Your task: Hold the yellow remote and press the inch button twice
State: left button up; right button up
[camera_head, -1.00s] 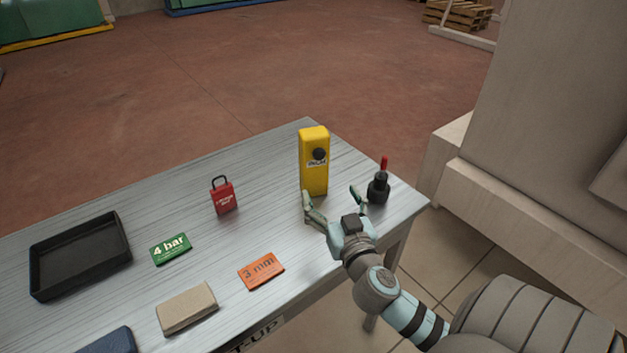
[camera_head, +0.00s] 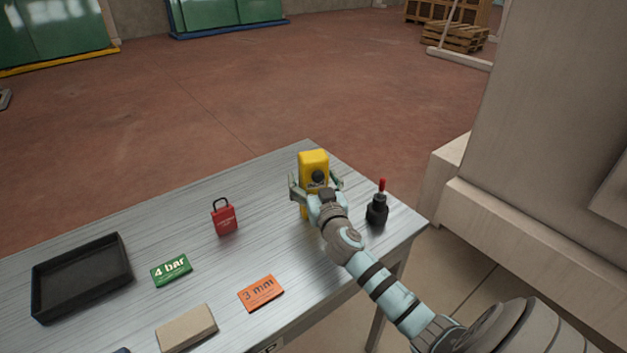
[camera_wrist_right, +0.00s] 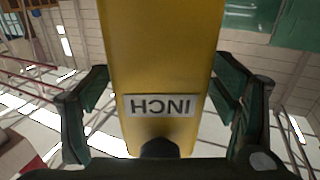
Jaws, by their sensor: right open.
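The yellow remote (camera_head: 313,161) stands upright on the table near its far right corner. Its dark round button (camera_head: 319,177) faces me; my right gripper hides much of the lower part. My right gripper (camera_head: 316,184) is open, with one finger on each side of the remote. In the right wrist view the yellow remote (camera_wrist_right: 160,50) fills the middle between the open fingers, with an upside-down INCH label (camera_wrist_right: 160,105) and the dark button (camera_wrist_right: 159,148) at the bottom. Gaps show between the fingers and the remote there. My left gripper is not in view.
A black bottle with a red tip (camera_head: 377,208) stands just right of my right gripper. A red padlock (camera_head: 224,217), green 4 bar card (camera_head: 171,270), orange 3 mm card (camera_head: 261,293), beige block (camera_head: 187,328) and black tray (camera_head: 38,293) lie to the left.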

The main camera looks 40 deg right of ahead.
jog(key=shift+c, duration=0.6)
jog(key=c, duration=1.3)
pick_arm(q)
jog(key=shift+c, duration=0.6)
pick_arm(e)
jog(key=shift+c, duration=0.8)
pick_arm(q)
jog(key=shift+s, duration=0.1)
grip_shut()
